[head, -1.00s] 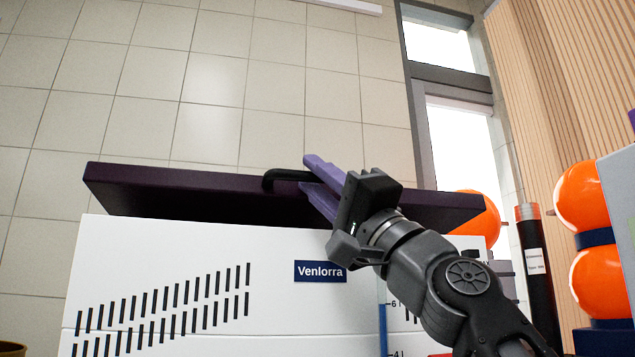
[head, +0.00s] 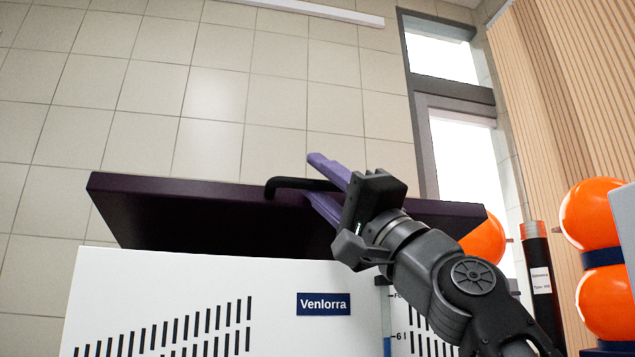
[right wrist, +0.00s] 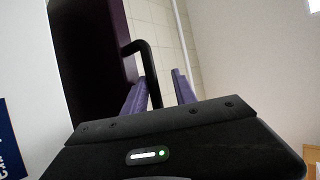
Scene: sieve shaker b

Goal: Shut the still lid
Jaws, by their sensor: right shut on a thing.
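The still is a white cabinet (head: 200,285) with a blue "Venlorra" label (head: 323,304) and black slots on its front. Its dark purple lid (head: 190,195) stands raised and tilted above the cabinet, with its dark underside showing. A black bar handle (head: 290,184) is on the lid's front edge. My right gripper (head: 319,180) has its purple fingers around this handle, and it is shut on it. In the right wrist view, the handle (right wrist: 150,72) passes between the fingers (right wrist: 157,92), beside the dark lid (right wrist: 85,70). My left gripper is not in view.
Orange round vessels (head: 594,215) stand at the far right, and another shows behind the lid's right end. A black cylinder with an orange top (head: 538,275) stands between them. A tiled wall (head: 220,110) and a window are behind. The space above the lid is clear.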

